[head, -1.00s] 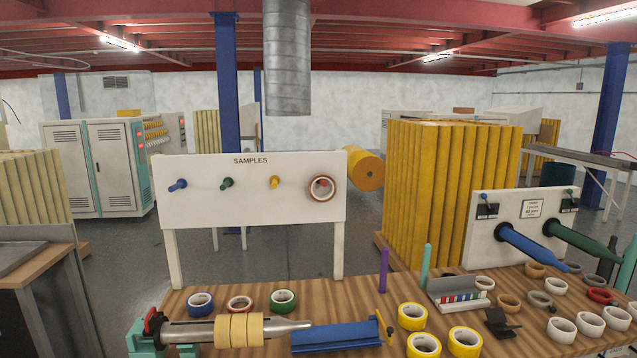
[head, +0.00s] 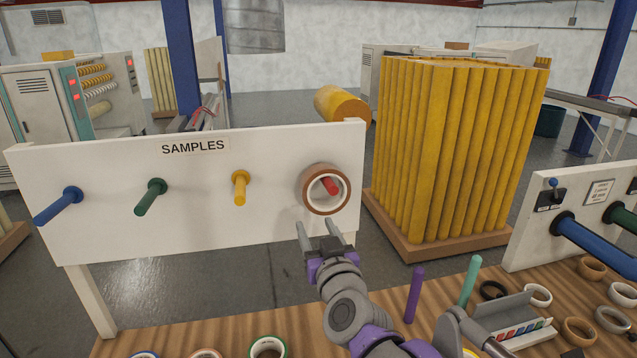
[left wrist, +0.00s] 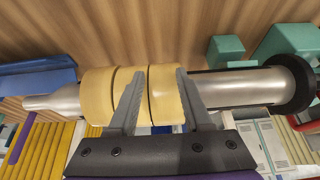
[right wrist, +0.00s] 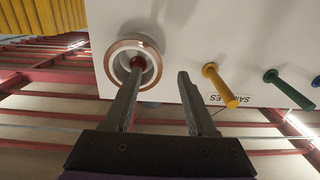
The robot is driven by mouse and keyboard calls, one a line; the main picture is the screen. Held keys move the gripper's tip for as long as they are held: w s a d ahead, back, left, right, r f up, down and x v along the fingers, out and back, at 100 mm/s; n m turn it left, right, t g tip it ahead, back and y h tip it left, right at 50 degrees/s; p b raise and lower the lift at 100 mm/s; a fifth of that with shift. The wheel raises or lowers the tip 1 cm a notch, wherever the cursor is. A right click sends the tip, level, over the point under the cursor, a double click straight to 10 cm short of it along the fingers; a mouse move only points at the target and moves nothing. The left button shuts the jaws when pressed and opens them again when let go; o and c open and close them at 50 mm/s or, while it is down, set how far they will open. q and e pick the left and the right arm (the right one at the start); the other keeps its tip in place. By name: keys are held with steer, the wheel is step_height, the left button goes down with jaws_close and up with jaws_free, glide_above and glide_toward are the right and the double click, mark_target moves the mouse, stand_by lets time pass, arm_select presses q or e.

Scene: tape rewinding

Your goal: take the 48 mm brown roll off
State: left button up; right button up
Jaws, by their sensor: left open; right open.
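The brown roll (head: 311,202) hangs on the red peg (head: 331,185) at the right end of the white SAMPLES board (head: 105,165). It has a brown outer band and a white core. My right gripper (head: 320,228) is open and empty just below and in front of the roll. In the right wrist view the roll (right wrist: 116,52) sits beyond one finger of the open right gripper (right wrist: 157,80), which overlaps its lower edge. My left gripper (left wrist: 150,95) is open near the yellow rolls (left wrist: 98,98) on a metal mandrel; whether it touches them I cannot tell.
Blue (head: 55,207), green (head: 150,198) and yellow (head: 240,188) pegs on the board are empty. Purple (head: 413,295) and teal (head: 468,280) upright pegs stand on the wooden bench to the right of my right arm. Several rolls lie on the bench.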

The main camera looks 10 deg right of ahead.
mark_target(307, 199)
steer(key=w, duration=0.2)
steer(key=w+r+p, duration=0.1)
steer(key=w, duration=0.2)
steer(key=shift+d, duration=0.15)
steer(key=w, duration=0.1)
steer(key=w+p, duration=0.1)
steer(key=w, duration=0.3)
steer(key=shift+a+r+p, duration=0.2)
steer(key=shift+r+p, duration=0.05)
steer(key=shift+p, duration=0.05)
steer(key=shift+w+f, duration=0.15)
steer(key=shift+w, duration=0.2)
steer(key=shift+s, duration=0.2)
steer(key=shift+c, duration=0.4)
arm_select(q)
steer(key=shift+t, duration=0.3)
steer(key=r, duration=0.2)
steer(key=w+r, duration=0.1)
steer(key=r, duration=0.1)
steer(key=shift+w+r, duration=0.1)
steer(key=shift+w, duration=0.05)
arm_select(e)
jaws_close()
